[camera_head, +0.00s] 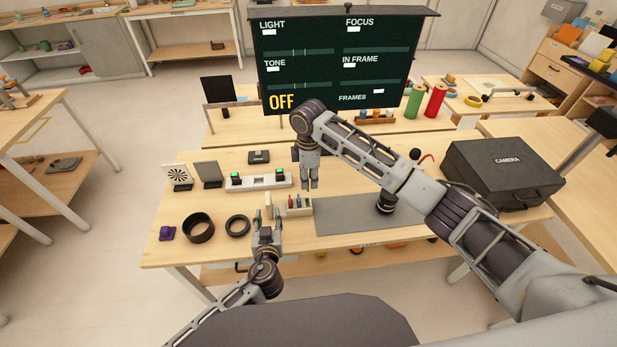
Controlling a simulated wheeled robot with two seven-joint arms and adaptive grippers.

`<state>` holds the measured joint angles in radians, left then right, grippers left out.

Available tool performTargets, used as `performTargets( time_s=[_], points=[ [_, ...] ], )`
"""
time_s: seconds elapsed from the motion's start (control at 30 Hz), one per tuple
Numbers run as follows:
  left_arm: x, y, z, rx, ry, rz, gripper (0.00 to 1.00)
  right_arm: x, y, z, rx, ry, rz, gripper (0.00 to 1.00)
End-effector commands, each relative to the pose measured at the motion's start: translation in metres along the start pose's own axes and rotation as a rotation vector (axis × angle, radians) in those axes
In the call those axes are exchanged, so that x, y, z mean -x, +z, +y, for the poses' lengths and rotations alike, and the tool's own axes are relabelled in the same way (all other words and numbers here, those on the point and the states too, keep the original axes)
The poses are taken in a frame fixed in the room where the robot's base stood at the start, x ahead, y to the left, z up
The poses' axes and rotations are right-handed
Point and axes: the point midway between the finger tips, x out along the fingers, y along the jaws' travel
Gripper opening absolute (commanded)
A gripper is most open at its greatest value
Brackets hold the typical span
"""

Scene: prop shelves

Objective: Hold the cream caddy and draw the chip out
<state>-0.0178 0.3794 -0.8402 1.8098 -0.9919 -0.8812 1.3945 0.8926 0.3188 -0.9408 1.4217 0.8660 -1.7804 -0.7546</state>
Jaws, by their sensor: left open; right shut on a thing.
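The cream caddy (300,211) stands on the work table, left of the grey mat, with small red and blue pieces upright in it. My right gripper (309,185) points down just above and behind the caddy's right end. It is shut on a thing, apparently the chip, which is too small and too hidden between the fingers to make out. My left gripper (267,214) is open at the front left of the caddy. It is apart from the caddy and does not hold it.
Behind the caddy lies a white bar with green buttons (262,182). A black ring (237,225), a larger black ring (199,228) and a purple piece (167,233) lie to the left. The grey mat (345,216) is mostly bare. A black camera case (498,172) stands at the right.

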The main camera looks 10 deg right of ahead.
Motion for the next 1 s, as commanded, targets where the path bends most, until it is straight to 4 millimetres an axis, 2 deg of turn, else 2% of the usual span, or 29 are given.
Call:
performTargets(
  time_s=[0.2,0.4,1.0],
  points=[
    [0.022,0.001,0.0,0.0,0.001,-0.001,0.41,0.0,0.0,0.0,0.0,0.0,0.0,0.17],
    [0.035,0.0,0.0,0.0,0.0,0.0,0.41,0.0,0.0,0.0,0.0,0.0,0.0,0.17],
    [0.04,-0.001,0.0,0.0,0.0,0.001,0.41,0.0,0.0,0.0,0.0,0.0,0.0,0.17]
  ],
)
